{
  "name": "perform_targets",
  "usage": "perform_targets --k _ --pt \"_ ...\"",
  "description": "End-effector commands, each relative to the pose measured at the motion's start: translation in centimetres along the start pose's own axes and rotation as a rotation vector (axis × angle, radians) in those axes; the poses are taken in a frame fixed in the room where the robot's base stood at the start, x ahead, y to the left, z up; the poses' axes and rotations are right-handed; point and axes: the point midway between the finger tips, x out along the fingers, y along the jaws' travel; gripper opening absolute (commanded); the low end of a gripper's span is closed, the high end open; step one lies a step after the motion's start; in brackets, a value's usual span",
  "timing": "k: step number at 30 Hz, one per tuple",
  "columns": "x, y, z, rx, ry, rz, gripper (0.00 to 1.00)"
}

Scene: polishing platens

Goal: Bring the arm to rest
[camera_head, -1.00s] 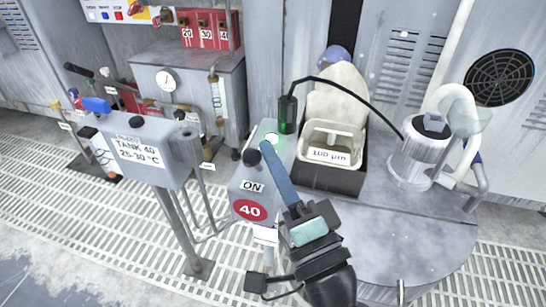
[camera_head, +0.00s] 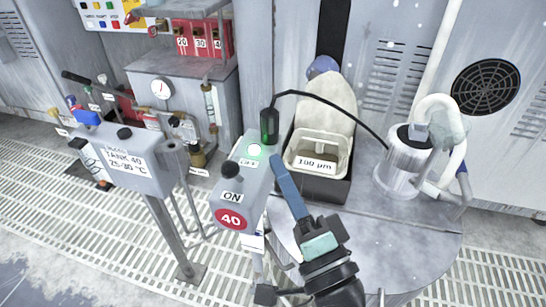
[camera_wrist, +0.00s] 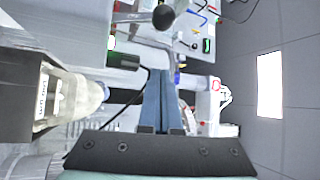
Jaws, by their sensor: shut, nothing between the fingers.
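My gripper (camera_head: 277,160) is shut, its long blue fingers together with nothing between them. In the head view the fingers point up and away, beside the right edge of the grey switch box marked ON and 40 (camera_head: 244,186). I cannot tell whether they touch it.
Right of my fingers stands a dark holder with a cream basket marked 100 µm (camera_head: 316,165) on a round grey table (camera_head: 425,235). A metal canister (camera_head: 402,165) stands farther right. The TANK 40 box (camera_head: 125,165) on a post is to the left. A black cable (camera_head: 335,96) arches above the basket.

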Motion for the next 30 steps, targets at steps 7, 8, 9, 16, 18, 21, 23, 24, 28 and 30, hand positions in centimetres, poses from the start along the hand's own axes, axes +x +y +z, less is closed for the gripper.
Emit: perform_targets --k 7,8,9,16,18,21,23,24,28,30 --pt "-4.7 1.4 -0.2 0.0 0.001 0.0 0.0" --pt "-5.1 1.6 -0.2 0.0 0.002 0.001 0.0" --pt "-5.5 1.7 -0.2 0.0 0.0 0.0 0.0" --pt "-6.4 1.9 -0.2 -0.002 -0.001 -0.003 0.0" --pt "-5.7 1.1 -0.2 -0.027 -0.008 -0.002 0.0" --pt "-3.5 -1.2 -0.4 -0.123 -0.029 0.006 0.0" --pt "-1.5 -3.5 -0.6 -0.219 -0.043 0.015 0.0" --pt "0.0 -5.2 -0.8 -0.295 -0.049 0.019 0.0" --pt "4.8 -12.1 -1.7 -0.575 -0.03 0.025 0.0" --pt "7.0 -16.2 -2.5 -0.723 0.006 0.021 0.0"
